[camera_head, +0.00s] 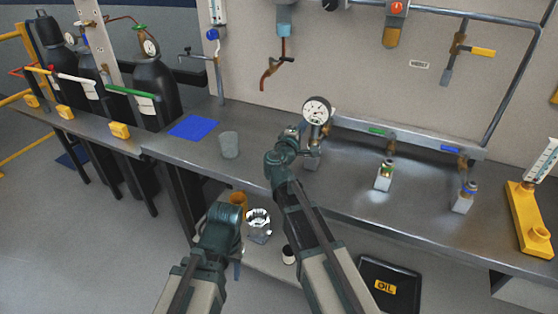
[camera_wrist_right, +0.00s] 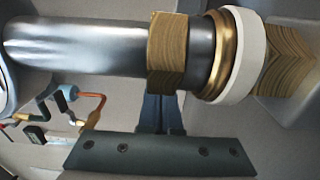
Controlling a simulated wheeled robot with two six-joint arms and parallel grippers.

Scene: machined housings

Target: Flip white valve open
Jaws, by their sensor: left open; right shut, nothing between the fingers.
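The white-marked valve (camera_head: 313,160) stands on the bench below a round gauge, partly hidden by my right arm. In the right wrist view its white ring (camera_wrist_right: 244,55) sits beside a brass collar on a grey pipe. My right gripper (camera_wrist_right: 163,112) is shut with nothing in it, its dark blue fingers close beside the brass fitting; I cannot tell whether they touch. In the head view this gripper is mostly hidden by its own wrist near the gauge. My left gripper (camera_head: 237,268) hangs low in front of the bench, away from the valve, open and mostly hidden by its arm.
The gauge (camera_head: 316,110) rises beside my right wrist. Green-marked (camera_head: 385,175) and blue-marked (camera_head: 465,196) valves stand further right. A grey cup (camera_head: 229,145) and blue mat (camera_head: 194,127) are left of my right arm. A yellow stand (camera_head: 529,220) is at the right end.

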